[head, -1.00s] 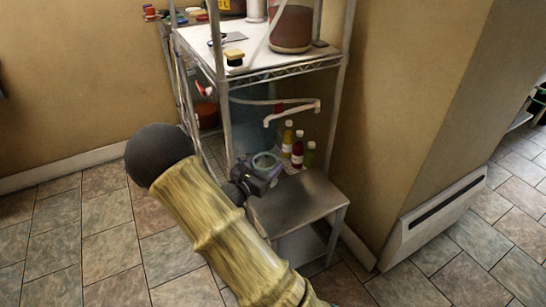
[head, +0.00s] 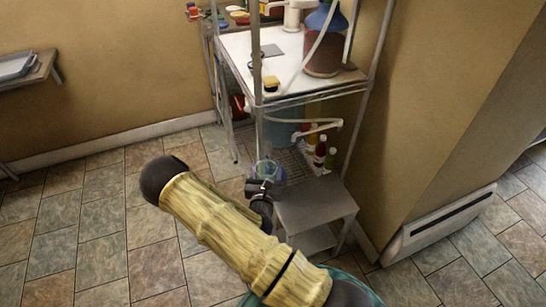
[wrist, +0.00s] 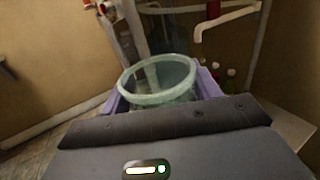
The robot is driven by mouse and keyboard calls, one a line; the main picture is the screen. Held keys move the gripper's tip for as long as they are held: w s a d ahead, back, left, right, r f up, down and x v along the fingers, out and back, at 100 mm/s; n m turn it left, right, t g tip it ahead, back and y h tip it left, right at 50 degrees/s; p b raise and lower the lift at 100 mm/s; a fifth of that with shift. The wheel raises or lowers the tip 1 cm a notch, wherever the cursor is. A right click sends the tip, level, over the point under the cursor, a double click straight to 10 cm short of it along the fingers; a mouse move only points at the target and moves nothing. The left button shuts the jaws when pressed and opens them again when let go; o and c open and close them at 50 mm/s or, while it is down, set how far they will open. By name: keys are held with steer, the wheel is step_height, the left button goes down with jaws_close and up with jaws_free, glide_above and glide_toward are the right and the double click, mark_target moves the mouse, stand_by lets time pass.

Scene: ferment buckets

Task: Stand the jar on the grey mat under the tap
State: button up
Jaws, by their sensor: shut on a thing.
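My gripper (head: 264,184) is shut on the jar (head: 265,170), a clear glass one with a pale greenish rim. In the wrist view the jar's round open rim (wrist: 157,80) stands up between the purple fingers, roughly upright. The tap (head: 322,126) is a pale pipe whose spout bends down at its left end; it also shows in the wrist view (wrist: 225,18). The jar is left of and lower in the picture than the spout. I cannot make out a grey mat under the tap; the jar and gripper cover part of that area.
A grey metal stand (head: 314,200) is right of my gripper. Small bottles (head: 320,153) stand on the wire shelf behind. Rack posts (head: 257,110) rise near the jar. Floor at left is clear.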

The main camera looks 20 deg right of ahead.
steer(key=s+a+r+n+t+y+p, duration=0.1)
steer(key=s+a+r+n+y+p, duration=0.2)
steer(key=p, duration=0.9)
steer(key=s+n+y, duration=0.2)
steer(key=y, duration=0.2)
steer(key=shift+a+t+y, duration=0.3)
steer(key=shift+a, duration=0.1)
steer(key=shift+s, duration=0.1)
steer(key=shift+a, duration=0.15)
